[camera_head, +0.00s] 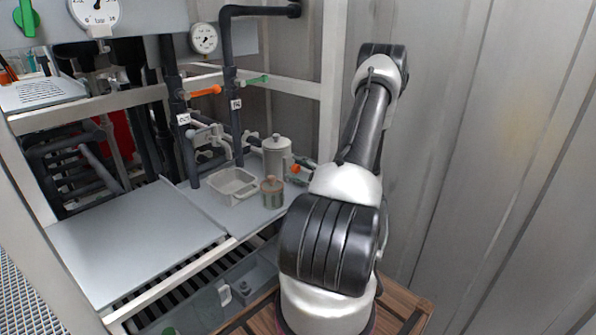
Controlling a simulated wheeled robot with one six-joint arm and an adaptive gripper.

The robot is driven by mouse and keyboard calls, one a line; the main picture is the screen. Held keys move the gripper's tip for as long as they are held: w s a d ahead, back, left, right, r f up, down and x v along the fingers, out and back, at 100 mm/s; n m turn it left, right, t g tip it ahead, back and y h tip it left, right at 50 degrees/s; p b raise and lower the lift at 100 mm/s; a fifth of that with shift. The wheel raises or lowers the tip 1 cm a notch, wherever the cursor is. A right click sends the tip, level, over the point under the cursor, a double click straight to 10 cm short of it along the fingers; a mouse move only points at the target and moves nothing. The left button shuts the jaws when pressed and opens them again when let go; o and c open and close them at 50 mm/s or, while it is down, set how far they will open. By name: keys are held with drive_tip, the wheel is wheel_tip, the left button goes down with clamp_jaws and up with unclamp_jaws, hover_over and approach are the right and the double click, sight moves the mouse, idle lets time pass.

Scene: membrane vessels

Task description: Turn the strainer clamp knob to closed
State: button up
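A small orange knob (295,169) shows just right of a grey lidded cylinder (276,157) at the back right of the bench. It may be the strainer clamp knob, but it is too small for me to read its setting. Small dark and teal parts beside it are partly hidden by my arm, and I cannot tell what they are. My arm rises at the right of the head view and bends at the top against the wall. My gripper does not show clearly anywhere.
A pale tub (232,187) and a lidded jar (272,193) stand on the grey bench (140,245). Dark pipes carry an orange lever (206,91) and a green lever (256,80). A white post (333,75) stands left of my arm. The bench's left part is clear.

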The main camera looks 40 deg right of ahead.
drive_tip(key=s, duration=1.2)
drive_tip(key=shift+d, duration=0.45)
